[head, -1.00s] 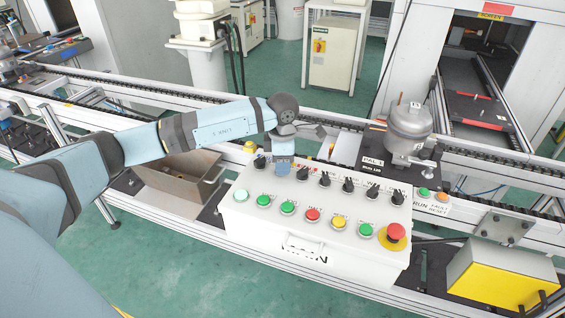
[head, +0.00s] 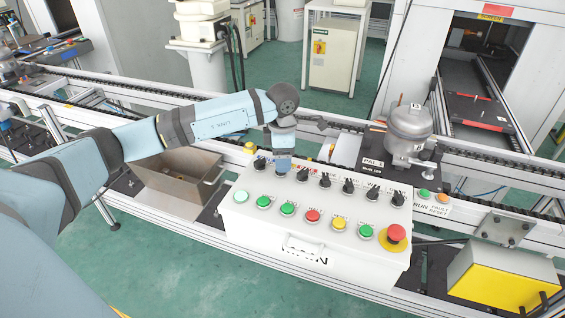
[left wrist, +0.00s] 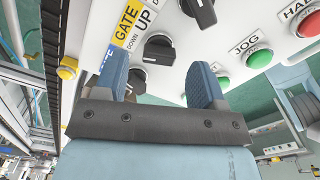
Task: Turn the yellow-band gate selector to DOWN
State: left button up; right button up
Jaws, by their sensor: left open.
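The yellow-band GATE label (left wrist: 127,24) is on the white control box in the left wrist view, with UP and DOWN printed beside it. A black selector knob (left wrist: 158,48) sits beside these words, just beyond my fingertips. I cannot tell clearly which position its handle points to. My left gripper (left wrist: 160,76) is open, its two blue fingers apart, with another dark part (left wrist: 137,80) showing near the left finger. In the head view my left gripper (head: 283,162) points down at the left part of the selector row and hides part of it. My right gripper is not seen.
The control box (head: 300,248) has a row of black selectors and, in front, several coloured buttons with a red emergency stop (head: 396,233) at right. A silver compressor (head: 409,128) stands behind it. An open metal bin (head: 180,185) is left of the box.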

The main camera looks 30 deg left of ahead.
pick_arm(q)
notch_tip(320, 180, up, 11)
jog(key=shift+r+b, duration=0.2)
jog(key=shift+b, duration=0.1)
jog(key=shift+f, duration=0.1)
dwell(0.6)
